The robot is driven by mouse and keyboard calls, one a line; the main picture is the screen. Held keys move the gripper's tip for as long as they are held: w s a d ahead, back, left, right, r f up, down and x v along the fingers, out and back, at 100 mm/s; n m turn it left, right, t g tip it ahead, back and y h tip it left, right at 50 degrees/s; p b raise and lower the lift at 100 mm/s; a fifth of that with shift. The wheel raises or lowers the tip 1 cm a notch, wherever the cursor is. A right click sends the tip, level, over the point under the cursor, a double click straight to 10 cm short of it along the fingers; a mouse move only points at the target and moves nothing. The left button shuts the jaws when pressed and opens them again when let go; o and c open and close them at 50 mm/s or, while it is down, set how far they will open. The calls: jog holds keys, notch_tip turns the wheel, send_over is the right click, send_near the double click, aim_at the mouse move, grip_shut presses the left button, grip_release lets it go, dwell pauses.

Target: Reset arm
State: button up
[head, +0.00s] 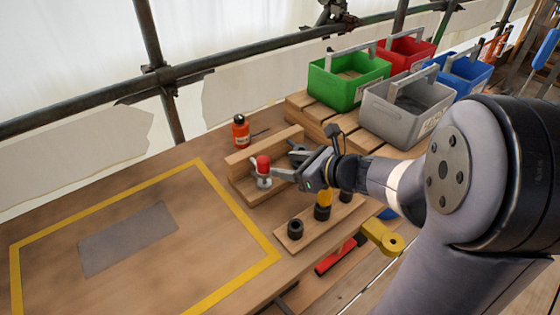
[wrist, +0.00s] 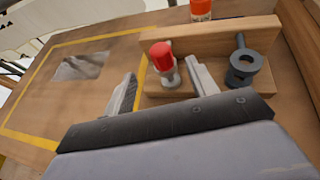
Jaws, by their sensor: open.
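A finial piece with a red top and a pale metal base (head: 263,167) stands upright at the wooden rack (head: 240,161) on the bench. In the wrist view the red-topped piece (wrist: 162,60) shows beyond and between my fingers. My gripper (head: 286,165) is open, just right of that piece, with nothing seen between its fingers. In the wrist view the gripper (wrist: 165,85) has its two fingers well apart. I cannot tell whether a finger touches the piece. My arm reaches in from the right and hides part of the bench.
A dark ringed part (wrist: 243,67) sits on the rack to the right. A low block (head: 293,245) holds dark and yellow pieces. An orange bottle (head: 240,132) stands behind. Green (head: 345,85) and grey (head: 400,112) bins stand at the back. The yellow-bordered area (head: 240,225) is mostly clear.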

aim_at(262, 157)
dwell(0.4)
jog(key=b+x, duration=0.1)
jog(key=x, duration=0.9)
jog(key=shift+a+f, duration=0.1)
jog(key=shift+f, duration=0.1)
jog(key=shift+w+a+r, duration=0.15)
jog(key=shift+w+r, duration=0.05)
jog(key=shift+w, duration=0.05)
jog(key=shift+r+p, duration=0.3)
jog(key=shift+p, duration=0.15)
jog(key=shift+s+f, duration=0.1)
jog(key=shift+f, duration=0.05)
